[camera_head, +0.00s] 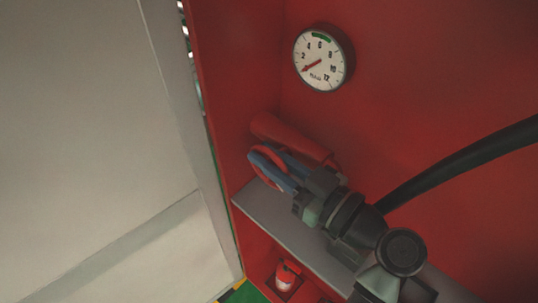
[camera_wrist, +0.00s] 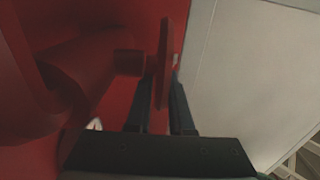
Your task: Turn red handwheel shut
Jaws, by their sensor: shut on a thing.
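The red handwheel (camera_head: 255,169) stands at the left end of a red valve body (camera_head: 290,139) inside a red cabinet. My gripper (camera_head: 273,166) is at the wheel, with its bluish fingers on either side of the rim. In the wrist view the handwheel (camera_wrist: 165,62) shows edge-on as a thin red disc, joined by a short stem to the valve body (camera_wrist: 78,72). My gripper (camera_wrist: 163,92) is shut on its rim there, one finger on each side. The fingers hide part of the wheel in the head view.
A black hose (camera_head: 455,158) runs at right. A pale panel (camera_head: 85,130) fills the left.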

